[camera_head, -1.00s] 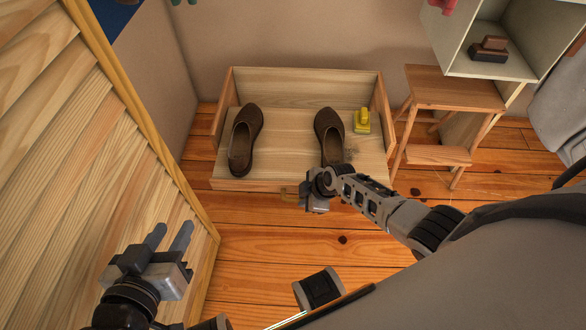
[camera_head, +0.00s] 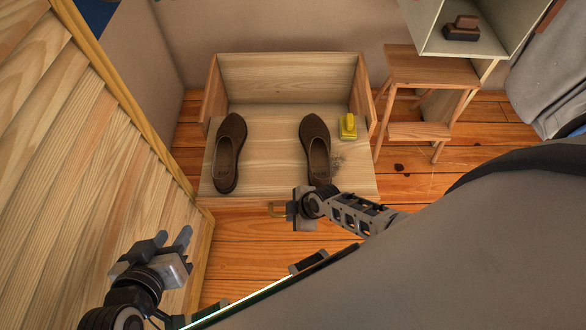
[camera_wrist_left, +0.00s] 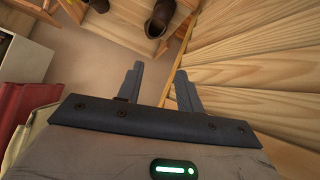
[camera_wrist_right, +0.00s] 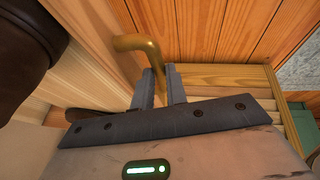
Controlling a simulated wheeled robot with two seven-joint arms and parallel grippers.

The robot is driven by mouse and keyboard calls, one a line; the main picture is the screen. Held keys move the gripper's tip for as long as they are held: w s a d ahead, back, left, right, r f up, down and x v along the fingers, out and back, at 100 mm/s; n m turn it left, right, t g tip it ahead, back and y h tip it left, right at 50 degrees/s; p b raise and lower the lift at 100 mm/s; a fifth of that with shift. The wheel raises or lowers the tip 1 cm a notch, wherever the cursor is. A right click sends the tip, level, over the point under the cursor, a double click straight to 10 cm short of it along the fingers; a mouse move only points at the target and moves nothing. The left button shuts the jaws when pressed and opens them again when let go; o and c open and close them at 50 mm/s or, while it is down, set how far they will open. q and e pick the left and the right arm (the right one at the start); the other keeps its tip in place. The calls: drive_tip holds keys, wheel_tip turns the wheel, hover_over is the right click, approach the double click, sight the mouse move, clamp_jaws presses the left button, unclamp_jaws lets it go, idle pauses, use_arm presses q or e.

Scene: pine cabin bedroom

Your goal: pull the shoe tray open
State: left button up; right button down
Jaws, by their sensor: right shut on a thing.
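The shoe tray (camera_head: 265,165) is a pale wooden board standing out toward me from its open-topped wooden housing (camera_head: 291,78). A pair of brown shoes (camera_head: 229,155) (camera_head: 315,150) and a yellow brush (camera_head: 348,126) rest on it. A brass handle (camera_wrist_right: 142,43) is at its front; in the head view my right gripper mostly hides it. My right gripper (camera_head: 285,209) is at the front edge, its fingers (camera_wrist_right: 158,85) shut on the handle's end in the right wrist view. My left gripper (camera_head: 172,238) is open and empty by the louvred door (camera_head: 75,170), away from the tray.
The louvred door stands close along the left, beside my left gripper. A wooden step stool (camera_head: 430,68) stands right of the tray, under a pale shelf box holding a dark brush (camera_head: 461,28). Plank floor (camera_head: 245,245) in front of the tray is clear.

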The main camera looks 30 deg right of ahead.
drive_tip(key=shift+s, duration=0.1)
drive_tip(key=c, duration=1.4)
unclamp_jaws()
